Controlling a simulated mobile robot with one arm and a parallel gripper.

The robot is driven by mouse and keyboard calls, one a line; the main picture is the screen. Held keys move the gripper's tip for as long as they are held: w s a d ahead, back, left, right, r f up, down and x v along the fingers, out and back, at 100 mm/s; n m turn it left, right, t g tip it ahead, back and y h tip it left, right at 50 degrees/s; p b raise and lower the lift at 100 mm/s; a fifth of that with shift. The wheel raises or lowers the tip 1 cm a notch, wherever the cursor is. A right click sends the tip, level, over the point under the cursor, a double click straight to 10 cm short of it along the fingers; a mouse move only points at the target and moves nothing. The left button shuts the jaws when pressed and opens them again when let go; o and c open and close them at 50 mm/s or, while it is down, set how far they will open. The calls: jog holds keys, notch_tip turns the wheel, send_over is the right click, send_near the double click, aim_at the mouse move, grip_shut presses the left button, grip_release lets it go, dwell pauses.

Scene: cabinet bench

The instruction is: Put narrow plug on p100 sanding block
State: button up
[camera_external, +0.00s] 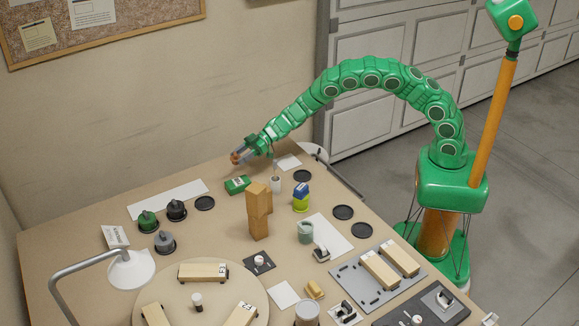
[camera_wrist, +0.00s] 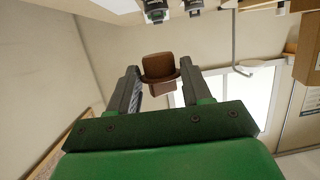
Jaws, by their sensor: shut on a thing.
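My gripper (camera_external: 242,157) is at the back of the bench, raised over its far edge near the wall. In the wrist view its two dark fingers (camera_wrist: 160,80) are shut on a small brown piece (camera_wrist: 160,66), which seems to be the narrow plug. The brown piece also shows at the fingertips in the external view (camera_external: 235,158). A green block (camera_external: 237,185) with a pale label lies on the bench below and close to my gripper. A blue block (camera_external: 302,188) with a pale label sits on a yellow-green can (camera_external: 301,203). The labels are too small to read, so I cannot tell which is P100.
Dark and green knobbed pieces (camera_external: 148,221) are at left. A round board (camera_external: 215,299) and a lamp (camera_external: 130,269) are in front.

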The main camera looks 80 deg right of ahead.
aim_at(242, 180)
jog(key=shift+f, duration=4.9)
jog(key=shift+s+f, duration=0.1)
jog(key=shift+f, duration=0.3)
